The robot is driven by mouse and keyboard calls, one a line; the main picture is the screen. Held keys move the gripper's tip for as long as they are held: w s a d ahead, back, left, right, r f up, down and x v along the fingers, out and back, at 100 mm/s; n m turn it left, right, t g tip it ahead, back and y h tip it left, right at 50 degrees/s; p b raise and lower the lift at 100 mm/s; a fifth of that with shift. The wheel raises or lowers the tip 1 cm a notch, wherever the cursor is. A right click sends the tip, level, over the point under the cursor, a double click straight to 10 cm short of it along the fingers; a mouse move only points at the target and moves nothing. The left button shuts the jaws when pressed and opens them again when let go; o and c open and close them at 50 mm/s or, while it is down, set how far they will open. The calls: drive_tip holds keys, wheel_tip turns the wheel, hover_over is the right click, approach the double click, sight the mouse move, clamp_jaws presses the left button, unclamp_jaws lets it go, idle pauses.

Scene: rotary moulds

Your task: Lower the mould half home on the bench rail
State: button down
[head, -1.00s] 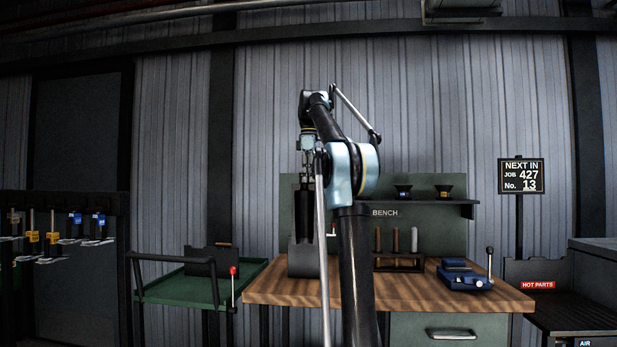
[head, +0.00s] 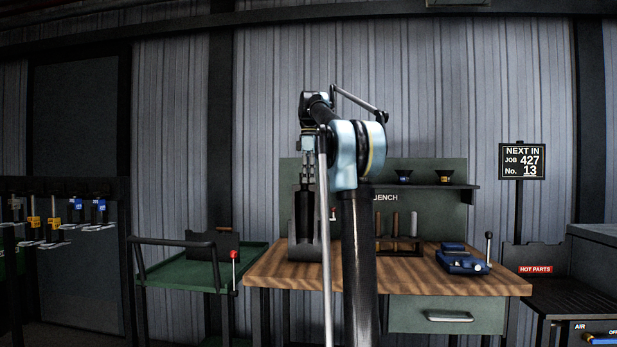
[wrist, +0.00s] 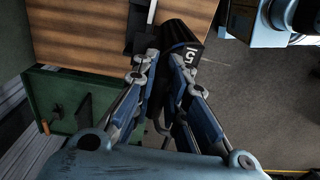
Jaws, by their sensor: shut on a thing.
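My gripper (head: 307,172) hangs above the left part of the bench, pointing down. In the wrist view its blue-padded fingers (wrist: 170,88) are shut on the mould half (wrist: 181,36), a dark, rounded piece with white digits, of which a 5 shows. In the head view the mould half (head: 305,203) is a dark upright shape below the fingers. A dark grey block, seemingly the bench rail (head: 303,252), stands on the bench directly below it. I cannot tell whether the mould half touches the rail; my arm hides part of both.
The wooden bench (head: 420,286) carries a blue clamp-like device (head: 463,262) at the right and a rack of handled tools (head: 396,243) behind. A green cart (head: 180,275) stands to the left. A hot-parts stand (head: 575,305) is at the right.

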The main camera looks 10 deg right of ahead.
sight(309, 192)
drive_tip(key=shift+f, duration=3)
idle(2.2)
drive_tip(key=c, duration=1.5)
unclamp_jaws()
drive_tip(key=shift+w, duration=0.1)
wheel_tip(309, 192, up, 12)
drive_tip(key=shift+w+d+f, duration=0.1)
